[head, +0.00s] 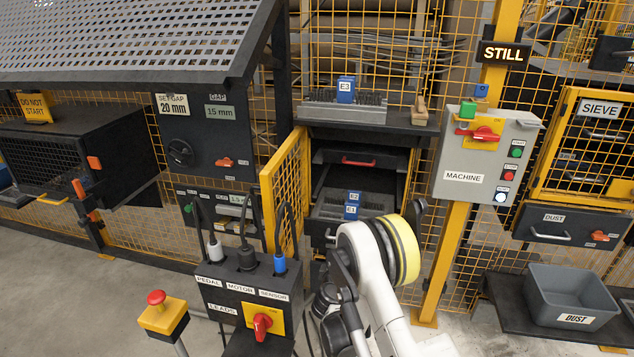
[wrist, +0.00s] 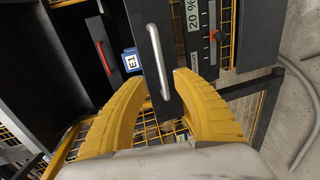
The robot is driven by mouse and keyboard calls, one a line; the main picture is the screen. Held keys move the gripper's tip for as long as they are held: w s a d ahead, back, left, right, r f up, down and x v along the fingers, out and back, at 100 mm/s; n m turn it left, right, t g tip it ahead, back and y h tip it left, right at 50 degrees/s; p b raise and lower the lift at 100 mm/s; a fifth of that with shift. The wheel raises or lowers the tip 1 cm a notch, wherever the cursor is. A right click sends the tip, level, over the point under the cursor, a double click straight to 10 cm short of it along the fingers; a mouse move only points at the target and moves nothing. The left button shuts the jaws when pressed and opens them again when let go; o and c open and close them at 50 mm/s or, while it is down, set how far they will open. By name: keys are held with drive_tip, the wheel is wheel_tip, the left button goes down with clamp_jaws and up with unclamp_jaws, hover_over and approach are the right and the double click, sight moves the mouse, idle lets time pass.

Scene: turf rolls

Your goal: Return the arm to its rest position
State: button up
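In the wrist view the two yellow fingers of my gripper (wrist: 160,82) stand apart with nothing held between them. A silver bar handle (wrist: 157,58) on a dark drawer front shows ahead, its lower end in line with the gap between the fingertips. I cannot tell how far the handle is from them. In the head view my white arm (head: 374,268) with its yellow band rises at bottom centre, in front of the open cabinet (head: 358,180). My fingers cannot be made out there.
A yellow mesh door (head: 285,185) stands open left of the cabinet. The leads box (head: 245,300) and red stop button (head: 157,298) stand at lower left. The machine control box (head: 483,160) on its yellow post is right of my arm. A grey dust bin (head: 570,292) sits at lower right.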

drive_tip(key=s+d+r+m+g, duration=0.2)
drive_tip(key=s+d+r+m, duration=0.1)
drive_tip(key=r, duration=0.6)
drive_tip(key=s+d+r+m+g, duration=0.1)
drive_tip(key=s+d+r+m, duration=0.15)
drive_tip(key=r, duration=0.65)
drive_tip(key=s+d+r+m+g+y, duration=0.15)
drive_tip(key=s+r+m, duration=0.4)
drive_tip(key=s, duration=0.75)
drive_tip(key=s+a+m+g+y, duration=0.3)
drive_tip(key=s, duration=2.1)
drive_tip(key=shift+s+a+r, duration=0.2)
drive_tip(key=shift+s+r, duration=0.1)
drive_tip(key=shift+r, duration=0.15)
